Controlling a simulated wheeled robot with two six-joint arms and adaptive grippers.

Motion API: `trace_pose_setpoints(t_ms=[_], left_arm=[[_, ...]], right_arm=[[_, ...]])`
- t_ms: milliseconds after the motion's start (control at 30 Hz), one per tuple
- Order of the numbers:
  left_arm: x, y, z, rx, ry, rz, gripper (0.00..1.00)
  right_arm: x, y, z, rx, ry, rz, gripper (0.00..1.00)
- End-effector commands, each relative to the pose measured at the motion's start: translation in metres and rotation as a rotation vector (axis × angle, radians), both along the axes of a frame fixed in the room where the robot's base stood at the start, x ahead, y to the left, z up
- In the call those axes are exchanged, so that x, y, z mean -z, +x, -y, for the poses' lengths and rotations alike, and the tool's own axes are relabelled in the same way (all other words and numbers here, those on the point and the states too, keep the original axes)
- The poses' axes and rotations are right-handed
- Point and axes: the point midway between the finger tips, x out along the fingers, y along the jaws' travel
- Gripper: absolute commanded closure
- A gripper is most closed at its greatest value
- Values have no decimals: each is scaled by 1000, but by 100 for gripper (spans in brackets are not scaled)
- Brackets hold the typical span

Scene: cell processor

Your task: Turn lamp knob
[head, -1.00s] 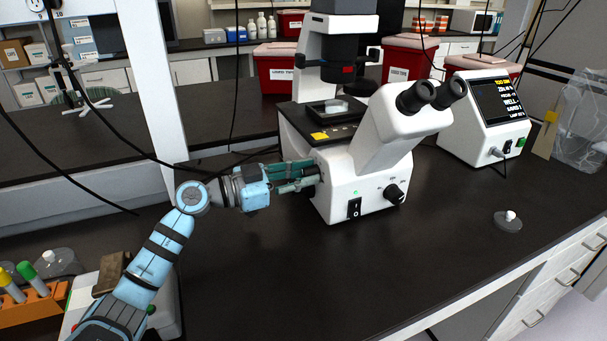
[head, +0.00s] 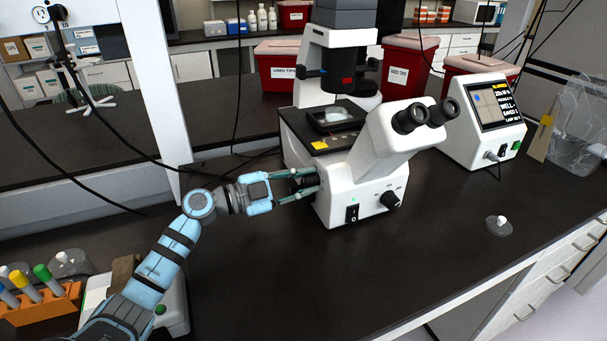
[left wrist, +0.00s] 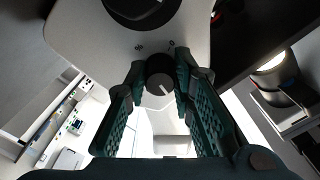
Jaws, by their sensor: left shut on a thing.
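A white microscope (head: 370,175) stands on the black bench. My left gripper (head: 312,184) reaches its left side in the head view, and the fingertips are partly hidden against the body. In the left wrist view, my left gripper (left wrist: 160,80) is shut on a round black knob (left wrist: 160,70) with a white pointer line, one finger on each side. Small printed marks show beside this knob. A larger black round part (left wrist: 142,10) shows above it. In the head view, another black knob (head: 390,200) and a rocker switch (head: 352,214) with a green light are on the front face. My right gripper is not in view.
A monitor box (head: 482,125) with a lit screen stands to the right. An orange tube rack (head: 40,308) is at the lower left. Red bins (head: 280,72) stand behind the microscope. Cables hang at the left. The bench front is mostly clear.

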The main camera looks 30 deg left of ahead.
Motion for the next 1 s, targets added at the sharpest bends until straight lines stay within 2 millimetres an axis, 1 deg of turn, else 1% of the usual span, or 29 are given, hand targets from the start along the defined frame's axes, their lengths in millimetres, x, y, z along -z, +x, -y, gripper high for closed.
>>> trace_pose_setpoints(t_ms=[33,100,400,800,1000], left_arm=[[-2,0,0,0,29,26,100],[-2,0,0,0,78,72,100],[-1,0,0,-1,293,262,100],[0,1,0,0,562,504,100],[-1,0,0,0,660,591,100]], right_arm=[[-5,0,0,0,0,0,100],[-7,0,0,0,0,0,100],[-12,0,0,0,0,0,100],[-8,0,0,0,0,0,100],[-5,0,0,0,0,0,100]])
